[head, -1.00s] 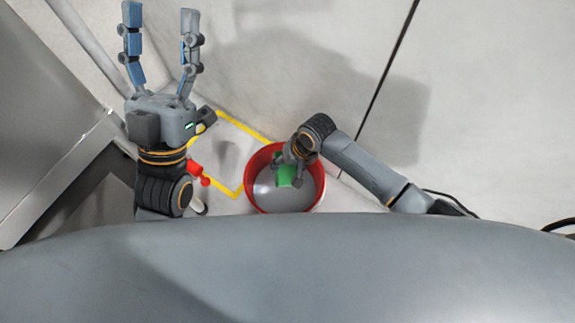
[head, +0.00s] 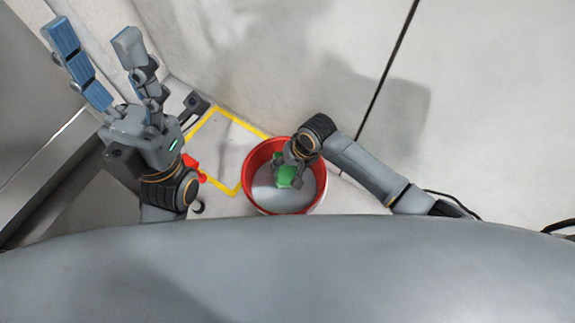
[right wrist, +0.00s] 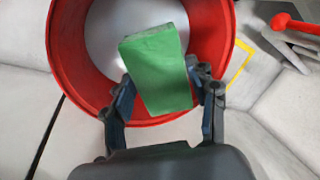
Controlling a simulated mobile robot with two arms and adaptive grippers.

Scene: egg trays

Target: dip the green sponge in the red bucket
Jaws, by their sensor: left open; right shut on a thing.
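The red bucket (head: 318,193) stands on the floor below my right arm, with a pale grey inside. Its rim also shows in the right wrist view (right wrist: 67,62). The green sponge (head: 288,177) is over the bucket's opening, inside the rim as seen from above. In the right wrist view the sponge (right wrist: 160,72) sits between both fingers of my right gripper (right wrist: 165,98), which is shut on it. I cannot tell whether it touches anything in the bucket. My left gripper (head: 98,65) is open and empty, raised at the upper left, away from the bucket.
A yellow outline (head: 240,118) marks the floor left of the bucket. A red-ended tool (right wrist: 292,23) lies beside it, partly hidden by my left arm in the head view. A pale wall stands behind. Dark cables (head: 450,198) lie at the right.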

